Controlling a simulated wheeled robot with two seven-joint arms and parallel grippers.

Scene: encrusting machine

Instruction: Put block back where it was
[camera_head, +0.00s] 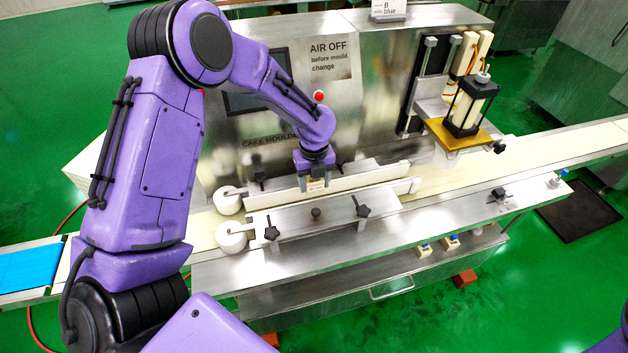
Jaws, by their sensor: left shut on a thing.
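My left gripper (316,188) points down over the belt of the machine, between the two long guide rails. It is shut on a small cream block (317,185), of which only a little shows between the fingers. The block is close to the far guide rail (345,184); whether it touches the belt or rail cannot be told. Two other small cream blocks with blue tops, a left one (424,249) and a right one (451,241), are on the machine's lower front ledge. My right gripper is out of the picture.
White rollers (229,236) stand at the left ends of the rails. Black star knobs (271,233) stick up along the near rail. A press head with a yellow plate (462,136) hangs over the belt (455,172) at right.

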